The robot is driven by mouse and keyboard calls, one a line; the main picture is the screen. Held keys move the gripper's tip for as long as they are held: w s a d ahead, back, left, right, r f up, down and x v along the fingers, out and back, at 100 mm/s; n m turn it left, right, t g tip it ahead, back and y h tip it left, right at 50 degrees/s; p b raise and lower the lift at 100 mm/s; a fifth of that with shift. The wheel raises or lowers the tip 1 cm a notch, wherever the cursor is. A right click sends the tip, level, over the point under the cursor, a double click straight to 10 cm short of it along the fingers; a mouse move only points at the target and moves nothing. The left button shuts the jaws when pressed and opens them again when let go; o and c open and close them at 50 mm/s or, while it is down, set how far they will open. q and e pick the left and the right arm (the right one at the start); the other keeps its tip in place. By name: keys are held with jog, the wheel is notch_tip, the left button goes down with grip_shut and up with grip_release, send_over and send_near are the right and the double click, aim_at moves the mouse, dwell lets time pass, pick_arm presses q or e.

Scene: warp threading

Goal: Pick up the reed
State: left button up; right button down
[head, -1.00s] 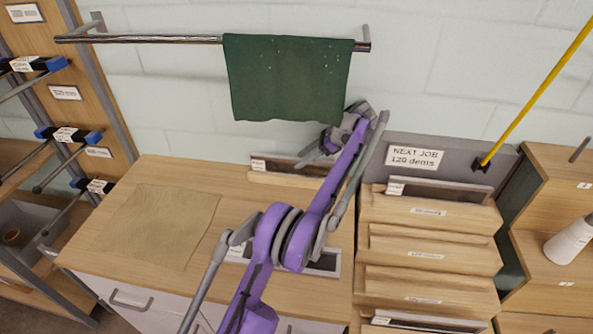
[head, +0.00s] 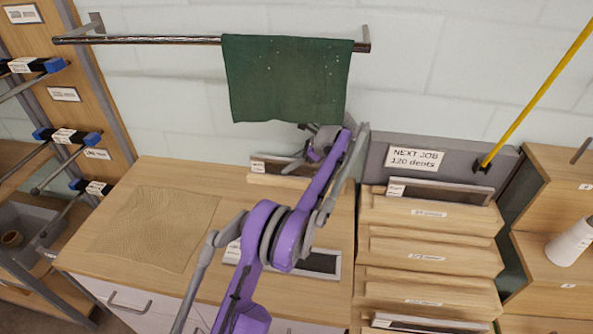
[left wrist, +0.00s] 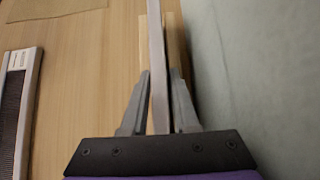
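A reed (head: 290,167) with a pale frame and dark mesh stands on edge in a wooden holder (head: 262,180) at the back of the bench. My left gripper (head: 297,163) is at its right part and hides some of it. In the left wrist view the reed (left wrist: 157,60) shows edge-on between the two fingers of my left gripper (left wrist: 160,80). Narrow gaps seem to show beside it, so the fingers look open around it. A second reed (head: 320,263) lies flat at the bench front, partly behind my arm; it also shows in the left wrist view (left wrist: 18,110). My right gripper is not in view.
A rack (head: 430,255) at right holds another reed (head: 440,190) on top, under a sign (head: 414,157) reading "NEXT JOB 120 dents". A green cloth (head: 285,80) hangs from a rail above. A tan cloth (head: 155,228) lies on the bench's left.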

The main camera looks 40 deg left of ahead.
pick_arm(q)
grip_shut()
dwell(1.1)
